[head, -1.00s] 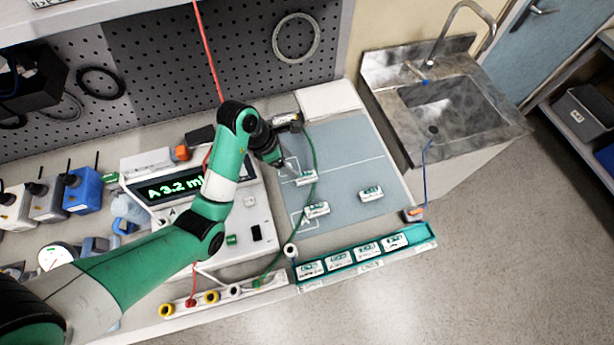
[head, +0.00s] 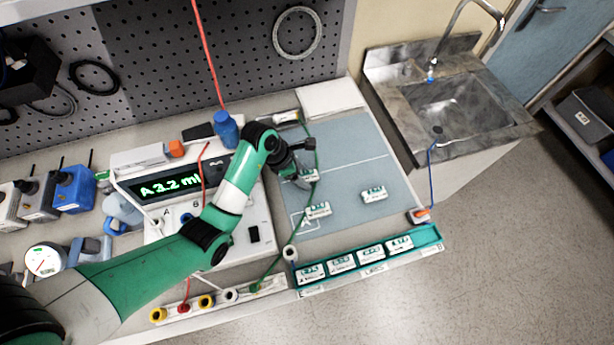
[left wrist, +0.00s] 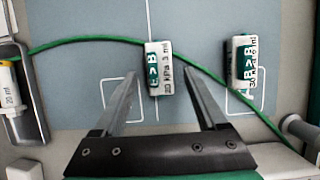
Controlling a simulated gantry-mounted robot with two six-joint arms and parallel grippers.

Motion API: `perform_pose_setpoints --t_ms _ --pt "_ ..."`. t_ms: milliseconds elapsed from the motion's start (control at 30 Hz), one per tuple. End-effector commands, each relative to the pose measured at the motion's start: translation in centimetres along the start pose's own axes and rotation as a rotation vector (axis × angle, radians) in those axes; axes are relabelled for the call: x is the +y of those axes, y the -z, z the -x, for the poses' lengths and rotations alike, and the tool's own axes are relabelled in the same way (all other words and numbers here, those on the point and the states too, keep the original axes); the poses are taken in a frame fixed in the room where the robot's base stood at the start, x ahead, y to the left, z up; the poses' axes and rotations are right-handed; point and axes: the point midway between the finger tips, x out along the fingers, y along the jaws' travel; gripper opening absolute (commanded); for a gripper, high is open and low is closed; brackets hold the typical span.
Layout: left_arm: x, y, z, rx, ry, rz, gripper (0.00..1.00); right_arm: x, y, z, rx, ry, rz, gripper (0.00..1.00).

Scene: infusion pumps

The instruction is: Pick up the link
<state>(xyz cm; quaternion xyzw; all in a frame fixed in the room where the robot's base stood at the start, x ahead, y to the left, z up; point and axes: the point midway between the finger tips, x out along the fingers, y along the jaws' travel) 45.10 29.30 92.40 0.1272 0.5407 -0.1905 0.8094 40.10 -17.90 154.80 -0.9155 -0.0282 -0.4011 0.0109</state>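Small white links with green labels lie on the grey-blue mat (head: 350,150). One link (left wrist: 158,70), its label appearing to read E > B, 30 kPa, 3 ml, lies between and just beyond my left fingertips in the left wrist view. My left gripper (left wrist: 160,73) is open, with nothing in it. In the head view the left gripper (head: 296,168) hangs over that link (head: 303,177), partly hiding it. A second link (head: 318,209) lies nearer the front, also to the right in the left wrist view (left wrist: 243,62). A third link (head: 374,194) lies farther right. My right gripper is not in view.
A green tube (left wrist: 90,43) crosses the mat close to the links. A teal rack (head: 430,237) holding several labelled links stands along the front edge. The pump (head: 160,182) with its green display is left of the mat. The mat's right half is mostly clear.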

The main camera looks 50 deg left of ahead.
Motion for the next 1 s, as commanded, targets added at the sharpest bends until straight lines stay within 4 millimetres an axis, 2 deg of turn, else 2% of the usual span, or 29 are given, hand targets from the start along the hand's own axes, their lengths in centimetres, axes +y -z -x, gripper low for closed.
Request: perform_pose_setpoints --t_ms 33,300,400,767,867,1000 --pt "0.0 0.0 0.0 0.000 0.000 0.000 0.63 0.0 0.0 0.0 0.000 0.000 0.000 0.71" --pt "0.0 0.0 0.0 0.000 0.000 0.000 0.14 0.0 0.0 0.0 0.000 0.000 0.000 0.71" --pt "0.0 0.0 0.0 0.000 0.000 0.000 0.00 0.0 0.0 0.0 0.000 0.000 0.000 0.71" --pt "0.0 -0.1 0.4 -0.001 0.000 0.001 0.00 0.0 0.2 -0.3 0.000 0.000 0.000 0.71" --pt "0.1 -0.4 1.1 -0.001 -0.001 0.001 0.00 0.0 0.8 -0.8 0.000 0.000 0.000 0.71" --pt "0.1 -1.1 3.2 -0.001 -0.002 0.004 0.00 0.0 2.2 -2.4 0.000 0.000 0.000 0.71"
